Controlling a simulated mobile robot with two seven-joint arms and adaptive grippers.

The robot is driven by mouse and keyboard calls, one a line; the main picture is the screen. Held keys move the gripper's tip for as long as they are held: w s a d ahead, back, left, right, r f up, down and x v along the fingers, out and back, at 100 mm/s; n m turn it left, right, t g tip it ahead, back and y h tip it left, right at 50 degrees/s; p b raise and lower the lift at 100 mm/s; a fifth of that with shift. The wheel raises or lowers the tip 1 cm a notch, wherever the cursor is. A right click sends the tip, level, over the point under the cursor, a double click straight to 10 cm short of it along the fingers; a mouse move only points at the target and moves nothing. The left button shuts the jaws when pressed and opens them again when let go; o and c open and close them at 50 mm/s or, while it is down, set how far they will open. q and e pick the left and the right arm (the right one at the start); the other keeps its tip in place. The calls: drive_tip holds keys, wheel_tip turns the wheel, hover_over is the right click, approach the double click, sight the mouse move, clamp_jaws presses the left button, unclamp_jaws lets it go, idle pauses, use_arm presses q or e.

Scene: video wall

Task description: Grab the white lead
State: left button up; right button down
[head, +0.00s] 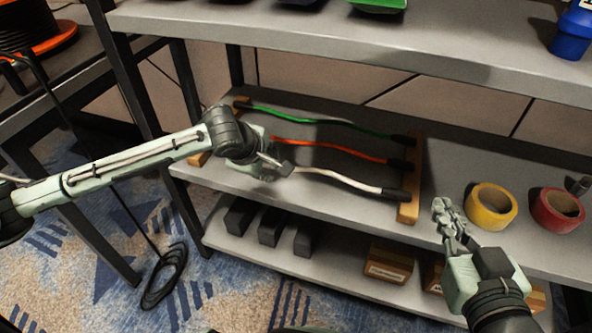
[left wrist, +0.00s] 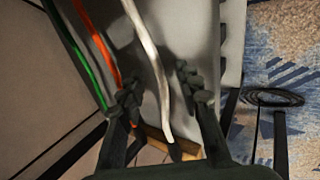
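The white lead (head: 340,180) lies along the middle shelf, with its black right end on a wooden bar (head: 411,182). My left gripper (head: 276,167) is over its left part and hides that end in the head view. In the left wrist view the white lead (left wrist: 152,62) passes between the two spread fingers of my left gripper (left wrist: 158,92), with gaps on both sides. My left gripper is open and holds nothing. My right gripper (head: 449,224) is in front of the shelf, apart from the lead; its finger opening is unclear.
An orange lead (head: 335,147) and a green lead (head: 320,121) lie behind the white one. Yellow tape (head: 473,217) and red tape (head: 542,219) stand at the right. An upper shelf (head: 330,42) overhangs. Small boxes (head: 387,263) sit on the lower shelf.

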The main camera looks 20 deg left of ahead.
use_arm(q)
drive_tip(key=shift+f, duration=0.1)
clamp_jaws()
drive_tip(key=shift+w, duration=0.1)
idle(0.4)
